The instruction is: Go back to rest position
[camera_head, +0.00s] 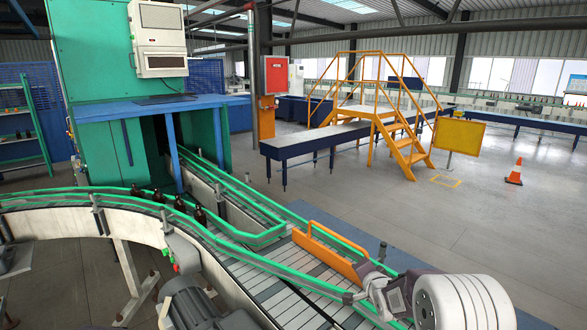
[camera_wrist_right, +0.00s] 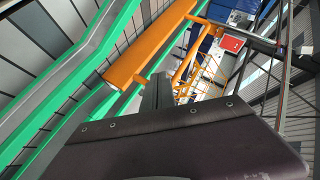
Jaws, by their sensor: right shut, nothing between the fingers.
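My right arm comes in from the lower right of the head view, and its gripper (camera_head: 370,272) is over the conveyor, close to the near end of an orange guard bar (camera_head: 328,249). In the right wrist view the gripper's dark fingers (camera_wrist_right: 157,92) are together and hold nothing. The orange bar passes behind them there. Several amber bottles (camera_head: 199,215) stand in a row on the curved conveyor at the left, well apart from the gripper. My left gripper is not in view.
Green rails (camera_head: 262,236) line the slatted conveyor (camera_head: 268,285) beneath my right arm. A motor (camera_head: 190,300) sits at the bottom left. A green machine (camera_head: 95,95) stands behind. Yellow steps (camera_head: 385,125) and an orange cone (camera_head: 514,173) stand farther off, with open floor at the right.

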